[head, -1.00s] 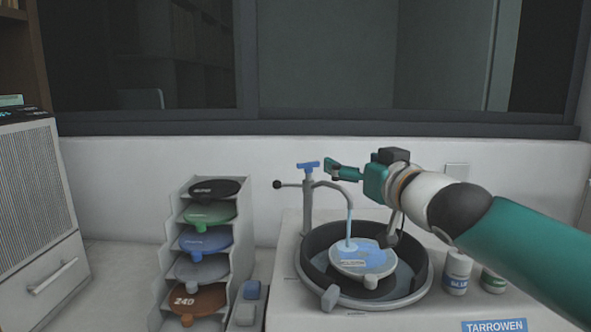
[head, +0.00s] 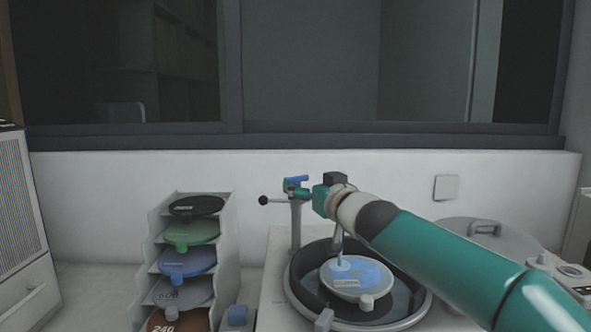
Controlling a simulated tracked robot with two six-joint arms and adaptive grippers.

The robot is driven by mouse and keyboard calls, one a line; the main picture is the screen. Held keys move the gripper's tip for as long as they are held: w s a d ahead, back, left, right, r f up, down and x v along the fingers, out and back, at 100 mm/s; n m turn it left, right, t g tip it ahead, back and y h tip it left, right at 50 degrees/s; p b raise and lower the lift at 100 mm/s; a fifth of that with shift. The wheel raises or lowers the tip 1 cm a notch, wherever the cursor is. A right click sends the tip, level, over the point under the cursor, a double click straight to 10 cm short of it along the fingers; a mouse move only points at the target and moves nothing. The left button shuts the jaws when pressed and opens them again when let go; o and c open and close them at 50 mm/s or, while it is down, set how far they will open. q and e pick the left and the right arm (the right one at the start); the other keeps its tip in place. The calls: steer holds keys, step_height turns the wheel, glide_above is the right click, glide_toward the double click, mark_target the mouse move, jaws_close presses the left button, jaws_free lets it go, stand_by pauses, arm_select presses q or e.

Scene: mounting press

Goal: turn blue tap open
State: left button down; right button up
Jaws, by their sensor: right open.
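The blue tap (head: 298,179) is a small blue handle on top of a grey post behind the round basin (head: 293,275). My right gripper (head: 291,190), green, is open at the top of the post, with its fingertips at the blue handle. I cannot tell whether they touch it. My right arm hides most of the bent spout. A pale blue streak, like water, shows just above the grey disc (head: 345,285) in the basin, and blue patches lie on the disc. My left gripper is out of view.
A black-knobbed lever (head: 263,200) sticks out left of the post. A rack (head: 225,255) of coloured discs stands on the left, with a small blue-topped block (head: 237,315) beside it. A grey round lid (head: 488,238) is behind my right arm. The wall is close behind.

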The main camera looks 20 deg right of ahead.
mark_target(298, 178)
steer(key=w+p, duration=0.1)
steer(key=w, duration=0.1)
steer(key=w+p, duration=0.2)
steer(key=w, duration=0.1)
steer(key=shift+w+a+r, duration=0.15)
steer(key=shift+w+a, duration=0.2)
steer(key=shift+w, duration=0.5)
